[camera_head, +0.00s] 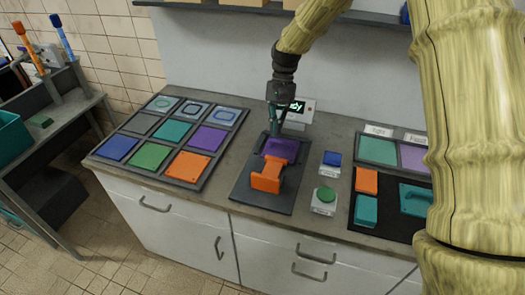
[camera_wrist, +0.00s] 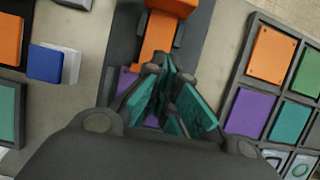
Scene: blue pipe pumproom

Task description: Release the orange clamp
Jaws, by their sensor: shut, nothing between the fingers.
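The orange clamp (camera_head: 268,179) lies on a dark base plate (camera_head: 282,203) on the counter, with its block end toward the front edge. A purple plate (camera_head: 280,147) sits at the clamp's back end. My gripper (camera_head: 275,133) points down behind the purple plate, its teal fingers shut and empty. In the wrist view the fingers (camera_wrist: 171,85) are close together over the purple plate, just short of the orange clamp (camera_wrist: 158,38). The fingers hide part of the purple plate, and I cannot tell whether they touch it.
A tray of coloured tiles (camera_head: 215,171) lies left of the base plate. A blue button (camera_head: 332,158) and a green button (camera_head: 326,194) stand to the right. Farther right is a black mat (camera_head: 379,226) with orange and teal parts. A small display (camera_head: 297,108) stands behind.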

